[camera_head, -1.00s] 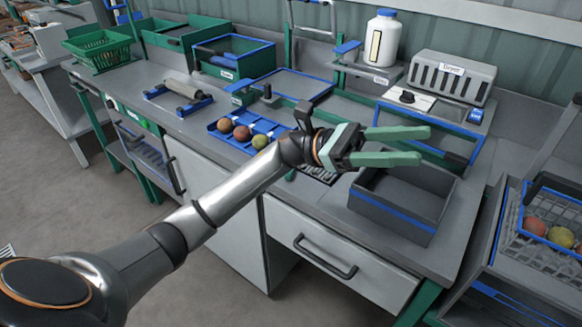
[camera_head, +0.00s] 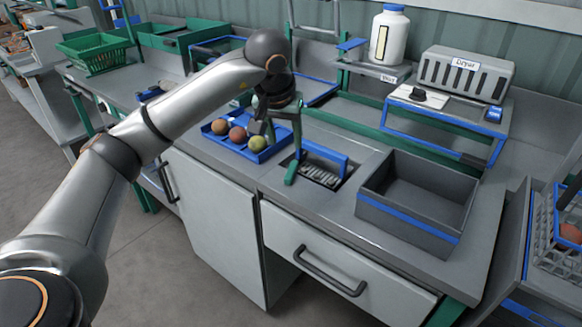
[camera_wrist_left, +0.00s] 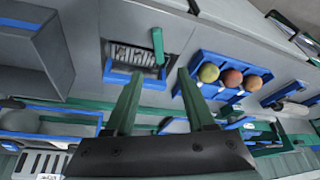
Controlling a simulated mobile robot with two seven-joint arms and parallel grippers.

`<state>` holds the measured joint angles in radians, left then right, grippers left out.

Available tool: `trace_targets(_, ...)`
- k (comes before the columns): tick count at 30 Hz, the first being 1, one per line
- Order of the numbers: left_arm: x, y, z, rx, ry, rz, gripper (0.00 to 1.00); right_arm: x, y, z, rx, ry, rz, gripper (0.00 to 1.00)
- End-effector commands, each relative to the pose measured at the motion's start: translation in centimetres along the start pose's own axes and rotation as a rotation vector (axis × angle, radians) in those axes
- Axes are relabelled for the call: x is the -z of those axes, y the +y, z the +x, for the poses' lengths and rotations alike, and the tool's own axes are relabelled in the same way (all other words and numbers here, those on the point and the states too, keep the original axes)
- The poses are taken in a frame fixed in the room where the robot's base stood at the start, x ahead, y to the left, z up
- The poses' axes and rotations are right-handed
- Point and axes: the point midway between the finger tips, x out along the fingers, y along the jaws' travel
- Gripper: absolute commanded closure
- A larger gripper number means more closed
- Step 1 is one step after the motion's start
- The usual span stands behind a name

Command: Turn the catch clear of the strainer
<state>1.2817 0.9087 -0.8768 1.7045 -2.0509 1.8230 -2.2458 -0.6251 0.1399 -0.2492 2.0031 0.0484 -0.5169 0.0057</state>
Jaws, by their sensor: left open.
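The strainer (camera_head: 322,174) is a dark slatted grid with a blue bar-like handle, set in the worktop between the tomato tray and the grey box. It also shows in the left wrist view (camera_wrist_left: 130,54). The catch (camera_head: 291,171) is a short green bar at the strainer's left end; in the left wrist view the catch (camera_wrist_left: 158,46) lies at the grid's right edge. My left gripper (camera_head: 284,140) points down above the catch, with its green fingers apart and nothing between them. The catch shows just beyond the fingertips (camera_wrist_left: 160,74); I cannot tell whether they touch it.
A blue tray (camera_head: 262,155) with tomatoes stands close to the left of the strainer. An empty grey box (camera_head: 408,228) stands to the right. Behind are a blue-framed rack, a white bottle (camera_head: 388,36) and a dryer (camera_head: 462,75). The worktop's front edge is clear.

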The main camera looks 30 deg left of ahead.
Motion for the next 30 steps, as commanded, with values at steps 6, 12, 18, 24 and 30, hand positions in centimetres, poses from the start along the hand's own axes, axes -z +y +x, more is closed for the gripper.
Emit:
trace_targets(6, -0.3, 0.1, 4.2, -0.002, -0.008, 0.0, 0.45, -0.4, 0.0, 0.3, 0.001, -0.005, -0.001, 0.5)
trace_targets(12, -0.3, 0.2, 8.2, -0.004, -0.008, -0.001, 0.45, -0.8, -0.1, 0.5, 0.004, -0.013, -0.002, 0.5)
trace_targets(18, -0.2, 0.2, 10.9, -0.004, -0.006, -0.001, 0.45, -0.9, -0.2, 0.5, 0.008, -0.017, -0.002, 0.5)
trace_targets(24, -0.2, 0.2, 11.8, -0.006, -0.004, -0.001, 0.45, -0.9, -0.3, 0.5, 0.008, -0.015, -0.003, 0.5)
trace_targets(30, -0.2, 0.2, 11.8, -0.005, -0.003, -0.001, 0.45, -0.9, -0.3, 0.5, 0.009, -0.014, -0.003, 0.5)
